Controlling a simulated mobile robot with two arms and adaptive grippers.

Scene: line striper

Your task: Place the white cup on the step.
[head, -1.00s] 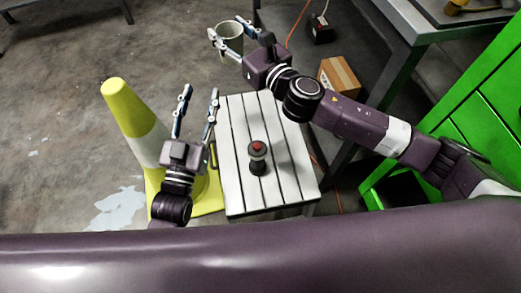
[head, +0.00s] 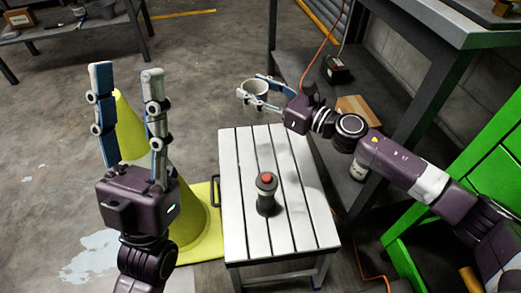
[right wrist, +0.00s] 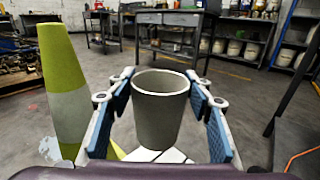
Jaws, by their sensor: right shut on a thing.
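The white cup (head: 254,89) looks light grey and is upright between the fingers of my right gripper (head: 251,95). In the right wrist view the cup (right wrist: 160,112) stands between the two blue-padded fingers, and my right gripper is shut on it. The step (head: 242,190) is a low stool with white slats. The cup is in the air at or just past its far edge; the exact height is hard to tell. My left gripper (head: 126,75) is open and empty, left of the step and in front of the cone.
A dark object with a red top (head: 266,192) stands on the step's middle. A yellow-and-white cone (head: 186,215) is left of the step. A workbench (head: 420,22) with a cardboard box (head: 357,106) on its lower shelf and a green cabinet (head: 468,185) stand right.

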